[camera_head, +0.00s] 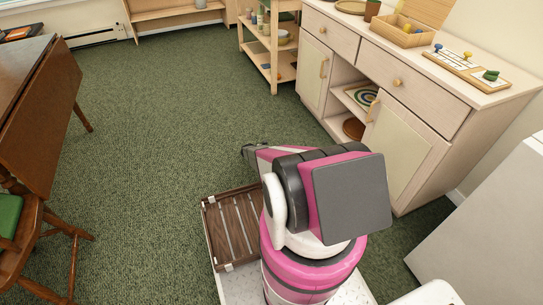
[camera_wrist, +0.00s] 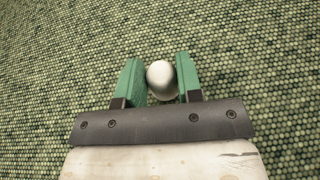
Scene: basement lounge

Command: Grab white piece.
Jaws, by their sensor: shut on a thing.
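The white piece (camera_wrist: 162,78) shows in the wrist view as a smooth, rounded white thing between the two green fingers of my gripper (camera_wrist: 160,82). The fingers are shut on it, with its rounded top showing near their tips. Green carpet lies behind it. In the head view my arm hides the fingertips and the white piece; only part of the gripper end shows at the left of my pink and grey arm.
A wooden slatted tray (camera_head: 232,228) sits at my base's front left. A pale cabinet (camera_head: 400,90) stands right, with a game board (camera_head: 468,70) and a wooden box (camera_head: 405,32) on top. A brown table (camera_head: 40,85) and chair (camera_head: 22,250) stand left. Open carpet (camera_head: 170,110) lies between.

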